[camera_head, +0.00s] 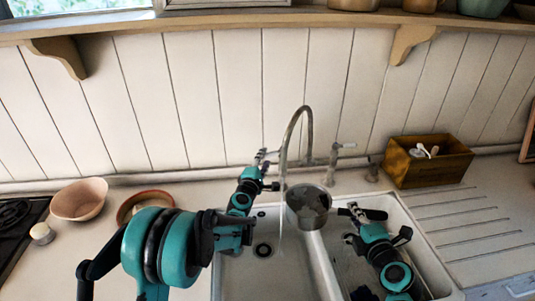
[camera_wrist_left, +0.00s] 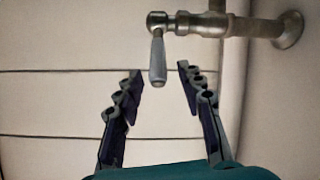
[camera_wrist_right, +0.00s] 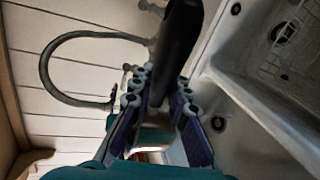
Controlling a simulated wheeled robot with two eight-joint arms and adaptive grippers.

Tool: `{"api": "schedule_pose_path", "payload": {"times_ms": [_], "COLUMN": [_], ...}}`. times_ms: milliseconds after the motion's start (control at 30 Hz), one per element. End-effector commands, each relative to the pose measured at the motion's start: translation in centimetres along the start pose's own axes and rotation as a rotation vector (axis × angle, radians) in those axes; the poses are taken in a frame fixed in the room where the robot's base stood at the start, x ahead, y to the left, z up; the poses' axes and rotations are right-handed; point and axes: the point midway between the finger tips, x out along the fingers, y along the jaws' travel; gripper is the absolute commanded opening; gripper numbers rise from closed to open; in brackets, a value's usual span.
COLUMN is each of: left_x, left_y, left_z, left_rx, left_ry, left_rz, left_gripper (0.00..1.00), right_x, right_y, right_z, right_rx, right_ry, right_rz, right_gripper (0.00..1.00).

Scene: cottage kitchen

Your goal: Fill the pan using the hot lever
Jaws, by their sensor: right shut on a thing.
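The metal pan (camera_head: 306,196) is over the sink beside the tap's divider, close to the curved spout (camera_head: 309,122). My right gripper (camera_head: 352,212) is shut on its black handle, which fills the middle of the right wrist view (camera_wrist_right: 180,45). My left gripper (camera_head: 262,180) is at the left tap lever (camera_head: 262,155). In the left wrist view its fingers (camera_wrist_left: 160,82) are spread, with the grey lever (camera_wrist_left: 158,58) hanging between and just beyond the tips, apparently untouched. The pan's inside is unclear.
A second lever (camera_head: 344,146) stands right of the spout. The white double sink (camera_head: 228,270) lies below. A wooden box (camera_head: 428,164) is on the right counter by the draining grooves. A pink bowl (camera_head: 79,199) and a round brown dish (camera_head: 128,207) are at left.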

Motion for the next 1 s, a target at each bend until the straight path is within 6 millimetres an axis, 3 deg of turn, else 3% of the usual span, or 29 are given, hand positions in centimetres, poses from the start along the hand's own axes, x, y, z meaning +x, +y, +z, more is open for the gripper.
{"api": "schedule_pose_path", "payload": {"times_ms": [200,400,800,1000], "left_x": [-4.3,-6.1,-6.0,-3.9], "left_y": [0.0,0.0,-0.1,-0.8], "left_z": [-0.1,-0.1,-0.1,-0.7], "left_rx": [0.000,-0.001,-0.024,-0.328], "left_ry": [0.001,0.001,-0.008,-0.110], "left_rz": [0.000,0.000,-0.006,-0.089], "left_gripper": [0.38,0.38,0.37,0.37], "right_x": [0.0,0.0,0.0,0.0], "right_y": [0.0,0.0,0.0,0.0], "right_z": [0.0,0.0,0.0,0.0], "right_rx": [0.002,0.002,0.002,0.002], "right_ry": [0.000,0.000,0.000,0.000], "right_rz": [0.001,0.001,0.001,0.001], "right_gripper": [0.00,0.00,0.00,0.00]}}
